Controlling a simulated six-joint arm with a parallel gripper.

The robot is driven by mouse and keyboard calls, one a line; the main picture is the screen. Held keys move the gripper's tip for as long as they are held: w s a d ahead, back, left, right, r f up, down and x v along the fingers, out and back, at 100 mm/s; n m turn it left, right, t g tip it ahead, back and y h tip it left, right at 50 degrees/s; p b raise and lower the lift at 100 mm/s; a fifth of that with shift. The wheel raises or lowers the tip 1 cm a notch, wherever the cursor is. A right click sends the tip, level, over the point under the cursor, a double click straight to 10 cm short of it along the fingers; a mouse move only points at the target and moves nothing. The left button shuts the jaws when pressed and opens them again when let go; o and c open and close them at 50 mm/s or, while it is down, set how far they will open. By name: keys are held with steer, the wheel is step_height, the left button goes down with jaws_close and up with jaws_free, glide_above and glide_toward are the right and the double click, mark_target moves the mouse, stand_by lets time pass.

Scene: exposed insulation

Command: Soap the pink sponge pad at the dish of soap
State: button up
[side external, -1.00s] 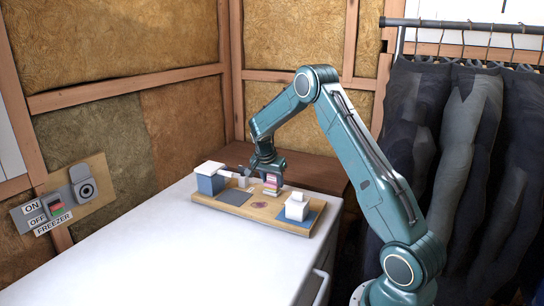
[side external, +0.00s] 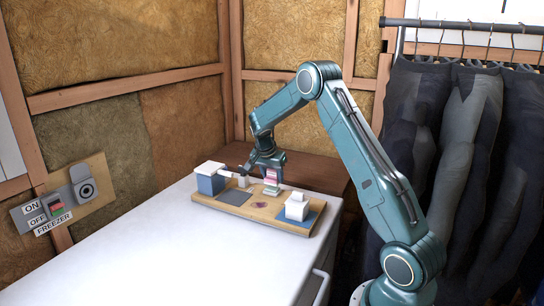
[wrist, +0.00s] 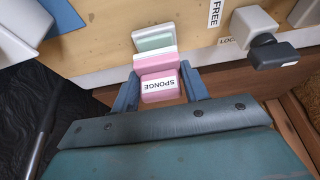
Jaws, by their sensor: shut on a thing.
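The pink sponge pad (wrist: 160,83), with a white label reading SPONGE, is between the two blue fingers of my gripper (wrist: 160,88) in the wrist view. My gripper is shut on it. In the side view the gripper (side external: 270,161) holds the pink sponge (side external: 272,176) over the wooden board. A pale dish with green soap (wrist: 154,41) is just beyond the sponge in the wrist view. In the side view the greenish soap (side external: 270,191) shows low, beneath the sponge. I cannot tell whether sponge and soap touch.
The wooden board (side external: 222,208) lies on a white freezer top (side external: 130,245). It carries a white-lidded blue box (side external: 209,179), a grey pad (side external: 236,198), a purple stain (side external: 259,205) and a white block (side external: 297,206) on a blue pad. A dark-knobbed latch (wrist: 272,52) is at right in the wrist view.

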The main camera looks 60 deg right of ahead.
steer(key=shift+r, duration=2.55)
steer(key=a+f+n+t+y, duration=0.1)
steer(key=a+f+n, duration=0.1)
steer(key=a+n, duration=0.4)
steer(key=a+f+n+t+y, duration=0.2)
steer(key=a+n, duration=0.4)
steer(key=a, duration=1.1)
steer(key=a+f+n+t+y, duration=0.1)
steer(key=a+f+n, duration=0.1)
steer(key=a+n, duration=0.4)
steer(key=shift+w+a, duration=0.15)
steer(key=shift+a, duration=1.25)
steer(key=shift+w+a, duration=0.15)
steer(key=shift+a, duration=1.25)
